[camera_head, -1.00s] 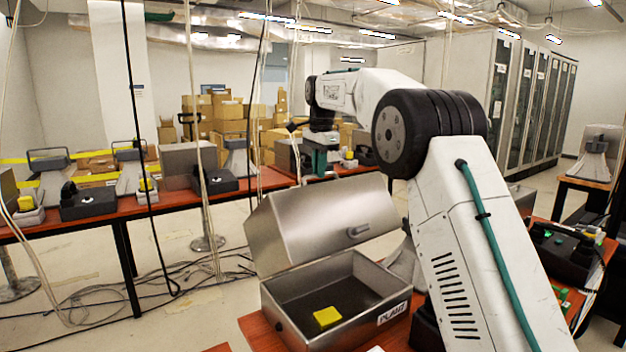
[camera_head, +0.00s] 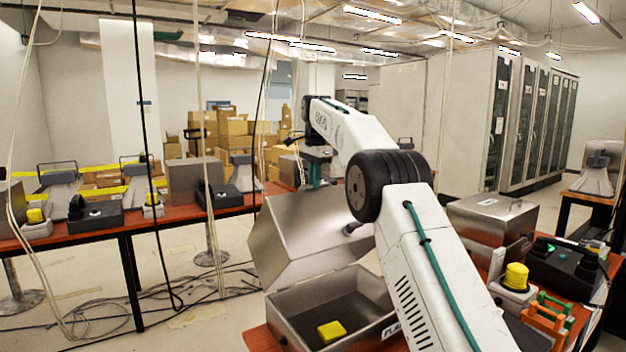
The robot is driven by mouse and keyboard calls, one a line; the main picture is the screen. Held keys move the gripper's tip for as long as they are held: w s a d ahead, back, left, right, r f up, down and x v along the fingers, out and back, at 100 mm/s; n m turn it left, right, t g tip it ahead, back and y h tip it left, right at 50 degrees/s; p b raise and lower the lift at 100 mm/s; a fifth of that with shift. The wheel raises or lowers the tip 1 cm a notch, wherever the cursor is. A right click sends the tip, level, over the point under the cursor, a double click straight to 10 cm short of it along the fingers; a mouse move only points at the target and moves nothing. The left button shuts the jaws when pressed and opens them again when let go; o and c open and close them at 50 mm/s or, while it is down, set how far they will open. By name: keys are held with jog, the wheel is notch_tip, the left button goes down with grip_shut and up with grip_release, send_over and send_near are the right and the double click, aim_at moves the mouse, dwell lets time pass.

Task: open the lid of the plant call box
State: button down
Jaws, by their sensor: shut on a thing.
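The plant call box (camera_head: 372,333) is a metal box at the bottom middle, its "PLANT" label partly covered by my arm. Its silver lid (camera_head: 300,240) stands raised and tilted above the box, with a small dark handle (camera_head: 352,228) on the face toward me. A yellow block (camera_head: 331,331) shows inside the open box. My gripper (camera_head: 316,172) is at the far upper side of the lid, shut on it as far as can be seen. Its fingertips are hidden behind the lid, so the exact grip point does not show.
Another metal box (camera_head: 490,218) with its lid down stands at the right, near a yellow-topped device (camera_head: 515,277) and a black phone unit (camera_head: 562,268). A long table (camera_head: 150,222) with several phones runs along the left. Cables hang in front and lie on the floor.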

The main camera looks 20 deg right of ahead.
jog(key=shift+f, duration=0.35)
jog(key=c, duration=1.5)
grip_release()
jog(key=shift+w+a, duration=0.1)
jog(key=shift+r, duration=0.15)
